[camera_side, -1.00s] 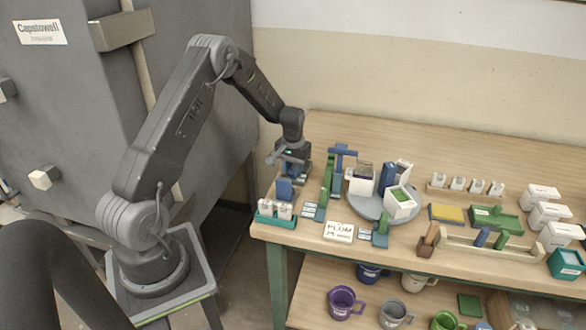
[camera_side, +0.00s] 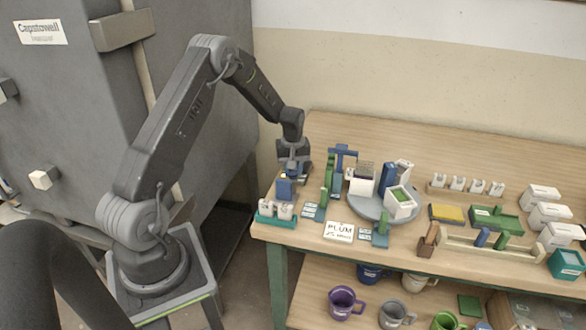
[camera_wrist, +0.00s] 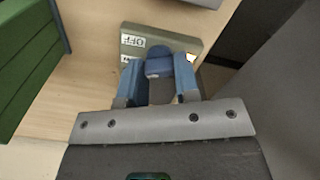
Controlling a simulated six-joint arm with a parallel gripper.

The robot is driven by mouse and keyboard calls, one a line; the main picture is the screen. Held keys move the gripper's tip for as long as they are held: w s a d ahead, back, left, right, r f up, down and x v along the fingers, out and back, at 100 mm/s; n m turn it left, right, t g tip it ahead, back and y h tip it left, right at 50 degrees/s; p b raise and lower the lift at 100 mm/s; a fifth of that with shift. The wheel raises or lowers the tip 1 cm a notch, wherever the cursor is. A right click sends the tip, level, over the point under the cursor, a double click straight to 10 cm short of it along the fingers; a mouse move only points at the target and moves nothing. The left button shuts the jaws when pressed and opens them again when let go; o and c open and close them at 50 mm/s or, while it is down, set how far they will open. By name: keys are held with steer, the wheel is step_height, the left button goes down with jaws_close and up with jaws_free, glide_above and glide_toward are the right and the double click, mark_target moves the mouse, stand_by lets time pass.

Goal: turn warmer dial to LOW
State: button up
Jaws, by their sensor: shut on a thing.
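In the wrist view, the warmer's grey-green dial plate (camera_wrist: 184,46) carries an OFF label (camera_wrist: 132,40) at its upper left. A second white label (camera_wrist: 191,58) at the right is partly hidden and I cannot read it. The blue dial (camera_wrist: 158,66) stands in front of the plate. My gripper (camera_wrist: 158,74) is shut on the dial, one blue finger on each side. In the side view my gripper (camera_side: 293,170) is low at the table's left end, and the dial is hidden there. I cannot tell the dial's exact setting.
A blue block (camera_side: 285,189) and a teal tray (camera_side: 277,221) with white pieces stand close in front of my gripper. Green upright boards (camera_side: 328,178) stand just right. A round grey turntable (camera_side: 367,208) holds several boxes. A PLUM card (camera_side: 339,231) lies near the front edge.

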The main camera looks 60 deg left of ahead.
stand_by(0.4)
steer(key=o, duration=0.9)
steer(key=shift+r, duration=0.1)
steer(key=shift+r, duration=6.85)
